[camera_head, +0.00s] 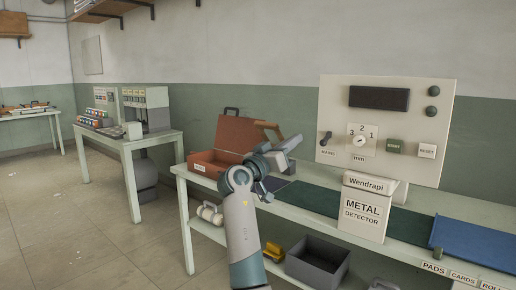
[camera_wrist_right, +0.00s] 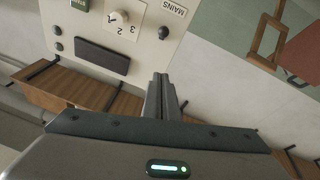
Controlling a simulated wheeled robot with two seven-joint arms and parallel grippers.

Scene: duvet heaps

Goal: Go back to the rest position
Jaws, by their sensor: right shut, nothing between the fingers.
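My right gripper (camera_head: 288,146) is raised above the table in the middle of the head view, in front of the wall and left of the metal detector's panel. In the right wrist view its two fingers (camera_wrist_right: 162,98) are together with nothing between them. The metal detector panel (camera_head: 330,95) is cream, with a dark display, a dial and buttons; it also shows upside down in the right wrist view (camera_wrist_right: 140,50). The gripper appears apart from it. My left gripper is in neither view.
An open brown case (camera_head: 235,134) sits on the long table behind my right arm. A dark bin (camera_head: 318,262) and a yellow item (camera_head: 273,251) are on the lower shelf. A blue mat (camera_head: 475,248) lies at right. Another table (camera_head: 150,140) with machines stands left. Floor at left is clear.

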